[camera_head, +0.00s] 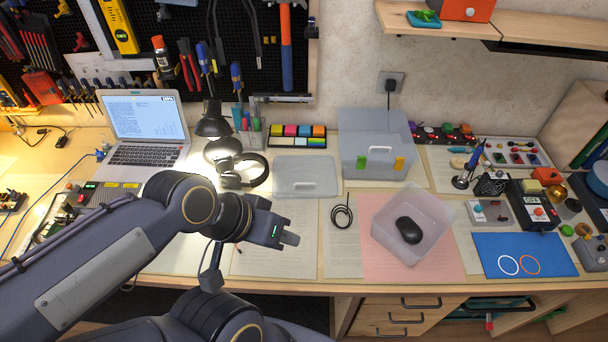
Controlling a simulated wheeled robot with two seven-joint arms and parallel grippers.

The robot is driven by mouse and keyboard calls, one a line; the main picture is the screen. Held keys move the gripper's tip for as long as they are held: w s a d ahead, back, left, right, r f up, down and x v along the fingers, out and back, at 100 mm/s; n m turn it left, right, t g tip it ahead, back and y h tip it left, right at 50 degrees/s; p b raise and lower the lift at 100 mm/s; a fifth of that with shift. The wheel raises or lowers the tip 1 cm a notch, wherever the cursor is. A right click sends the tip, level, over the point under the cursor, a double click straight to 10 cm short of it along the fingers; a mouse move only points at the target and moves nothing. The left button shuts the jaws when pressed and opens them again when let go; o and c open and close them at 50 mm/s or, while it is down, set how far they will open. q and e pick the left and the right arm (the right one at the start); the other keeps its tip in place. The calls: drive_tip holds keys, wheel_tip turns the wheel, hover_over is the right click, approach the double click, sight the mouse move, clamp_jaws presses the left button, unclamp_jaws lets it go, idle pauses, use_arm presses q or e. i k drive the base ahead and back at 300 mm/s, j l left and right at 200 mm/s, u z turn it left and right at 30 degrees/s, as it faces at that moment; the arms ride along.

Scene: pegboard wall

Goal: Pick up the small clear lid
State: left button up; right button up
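The small clear lid (305,177) lies flat on the desk, a pale translucent rectangle with a handle-like mark near its middle. It is left of the large clear box and right of the headphones. My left gripper (287,239) is over the papers near the desk's front edge, nearer to me than the lid and apart from it. I see no object in it, but its fingers are small and seen at an angle, so their opening is unclear. My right gripper is not in view.
A large clear box (375,140) with coloured latches stands behind, right of the lid. A black cable coil (341,214), headphones (238,180) and a desk lamp (213,122) are nearby. Papers lie in front of the lid.

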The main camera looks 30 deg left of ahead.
sight(307, 176)
drive_tip(key=j+u, duration=0.1)
drive_tip(key=u, duration=0.35)
drive_tip(key=i+u, duration=0.15)
drive_tip(key=u, duration=0.3)
drive_tip(key=i+j+u, duration=0.1)
drive_tip(key=u, duration=0.35)
drive_tip(key=i+u, duration=0.1)
drive_tip(key=u, duration=0.35)
